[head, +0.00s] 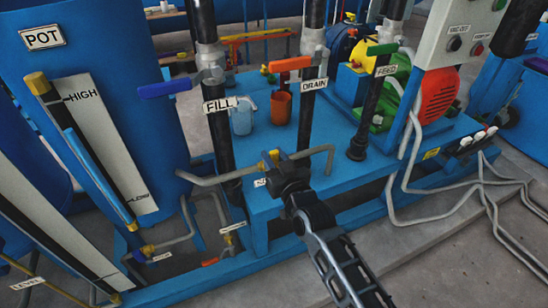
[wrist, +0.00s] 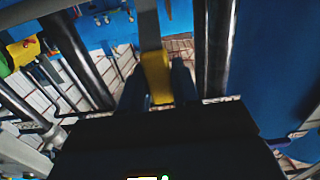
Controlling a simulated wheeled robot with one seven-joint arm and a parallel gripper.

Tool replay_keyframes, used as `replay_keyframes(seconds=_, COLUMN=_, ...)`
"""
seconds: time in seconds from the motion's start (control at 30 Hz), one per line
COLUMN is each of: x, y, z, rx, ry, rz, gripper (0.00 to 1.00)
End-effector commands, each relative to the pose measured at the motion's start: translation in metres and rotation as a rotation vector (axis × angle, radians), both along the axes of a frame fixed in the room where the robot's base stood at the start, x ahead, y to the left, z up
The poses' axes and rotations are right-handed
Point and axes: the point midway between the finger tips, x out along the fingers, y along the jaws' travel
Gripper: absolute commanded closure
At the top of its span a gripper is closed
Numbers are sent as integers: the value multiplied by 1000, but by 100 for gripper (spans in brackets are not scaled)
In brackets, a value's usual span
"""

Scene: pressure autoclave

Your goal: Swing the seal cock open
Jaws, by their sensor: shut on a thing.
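My gripper hides the handle's exact angle.
The drain pipe (head: 309,115) with its orange lever (head: 290,64) and the fill pipe (head: 216,130) with its blue lever (head: 170,89) stand close behind. An orange cup (head: 280,107) stands between them. Lower cocks (head: 147,250) lie at the left.

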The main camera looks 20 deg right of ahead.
Motion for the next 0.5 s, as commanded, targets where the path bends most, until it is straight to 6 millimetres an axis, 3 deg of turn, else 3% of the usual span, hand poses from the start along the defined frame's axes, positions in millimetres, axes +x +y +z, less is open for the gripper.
replay_keyframes(seconds=0.27, x=0, y=-6, z=-4, rx=53, ry=-1, rz=-2, gripper=100)
replay_keyframes(seconds=0.5, x=0, y=-19, z=-8, rx=199, ry=-4, rz=-2, gripper=100)
